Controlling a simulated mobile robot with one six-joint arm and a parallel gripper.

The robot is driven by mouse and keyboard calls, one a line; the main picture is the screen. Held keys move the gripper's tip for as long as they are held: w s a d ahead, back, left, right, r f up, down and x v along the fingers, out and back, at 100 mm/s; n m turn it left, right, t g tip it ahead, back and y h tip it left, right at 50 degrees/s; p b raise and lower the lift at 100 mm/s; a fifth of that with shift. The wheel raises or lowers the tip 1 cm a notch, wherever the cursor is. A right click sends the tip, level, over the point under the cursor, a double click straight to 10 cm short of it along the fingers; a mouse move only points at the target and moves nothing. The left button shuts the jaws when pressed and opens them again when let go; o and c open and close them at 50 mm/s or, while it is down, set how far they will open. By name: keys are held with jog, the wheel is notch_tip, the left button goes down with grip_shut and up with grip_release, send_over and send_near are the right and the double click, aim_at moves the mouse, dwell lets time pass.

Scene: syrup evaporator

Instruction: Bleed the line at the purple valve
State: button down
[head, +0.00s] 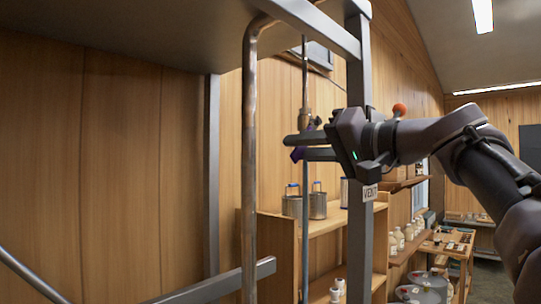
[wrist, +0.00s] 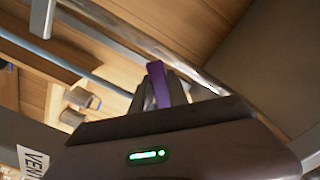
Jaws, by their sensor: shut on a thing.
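The purple valve (head: 297,154) sits on a thin vertical pipe (head: 305,80) under the raised pan, below a brass-coloured fitting (head: 306,117). My gripper (head: 302,146) reaches in from the right, with its fingers pointing left. In the wrist view, the purple handle (wrist: 158,84) stands between the two dark fingers, and my gripper is shut on it. The fingers hide part of the valve body and the handle's lower end.
A grey frame post (head: 358,240) stands close to my wrist. A shiny bent pipe (head: 249,170) runs down left of the valve. The pan (head: 150,30) hangs above. Wooden shelves (head: 345,222) with metal cans (head: 317,205) and several jugs stand behind.

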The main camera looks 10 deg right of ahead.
jog(key=shift+w+d+f+n, duration=0.1)
jog(key=shift+d+f+n, duration=0.05)
jog(key=shift+n, duration=0.15)
jog(key=c, duration=1.3)
grip_release()
jog(key=shift+b+v, duration=1.65)
jog(key=shift+v, duration=7)
